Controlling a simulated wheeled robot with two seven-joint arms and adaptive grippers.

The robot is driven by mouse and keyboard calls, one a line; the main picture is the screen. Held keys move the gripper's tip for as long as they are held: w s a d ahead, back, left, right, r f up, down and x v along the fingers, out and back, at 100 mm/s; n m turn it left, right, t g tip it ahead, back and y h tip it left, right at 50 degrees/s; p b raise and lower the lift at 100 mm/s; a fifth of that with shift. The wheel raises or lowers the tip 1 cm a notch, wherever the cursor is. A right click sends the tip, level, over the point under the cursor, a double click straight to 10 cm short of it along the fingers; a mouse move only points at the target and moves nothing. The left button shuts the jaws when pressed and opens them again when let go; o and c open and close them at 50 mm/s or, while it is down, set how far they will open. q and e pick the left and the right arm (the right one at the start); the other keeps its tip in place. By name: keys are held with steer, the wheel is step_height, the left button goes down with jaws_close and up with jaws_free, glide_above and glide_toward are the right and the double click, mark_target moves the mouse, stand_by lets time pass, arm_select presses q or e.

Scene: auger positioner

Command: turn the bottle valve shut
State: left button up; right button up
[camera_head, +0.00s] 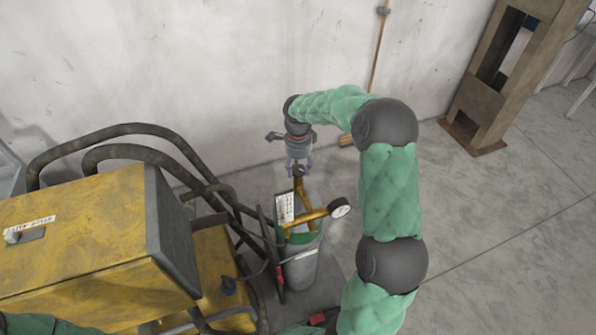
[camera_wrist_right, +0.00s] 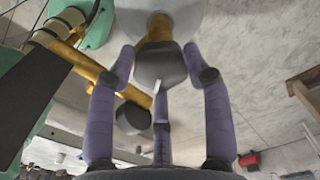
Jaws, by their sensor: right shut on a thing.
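The grey gas bottle (camera_head: 303,268) with a green shoulder stands upright beside the yellow machine. Its brass valve fitting (camera_head: 312,213) carries a round white-faced gauge (camera_head: 341,208) on the right. A dark valve knob (camera_head: 298,171) sits at the top end of the brass stem, and it fills the upper middle of the right wrist view (camera_wrist_right: 161,66). My right gripper (camera_head: 299,165) reaches it from above. Its purple fingers (camera_wrist_right: 157,78) are around the knob and shut on it. Part of the knob is hidden by the fingers in the head view. My left gripper does not show.
The yellow machine (camera_head: 85,235) with thick black hoses (camera_head: 150,130) fills the left side. A white label (camera_head: 284,207) hangs by the fitting. The pale wall (camera_head: 180,60) is behind. A brown steel post (camera_head: 490,90) stands at right; the floor (camera_head: 500,230) there is clear.

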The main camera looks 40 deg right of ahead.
mark_target(298, 168)
steer(key=m+b, duration=0.1)
steer(key=m, duration=0.2)
steer(key=shift+f+m+b, duration=0.1)
steer(key=shift+m+b, duration=0.65)
steer(key=shift+m, duration=1.05)
steer(key=o, duration=1.1)
steer(key=shift+o, duration=0.2)
step_height(298, 168, up, 12)
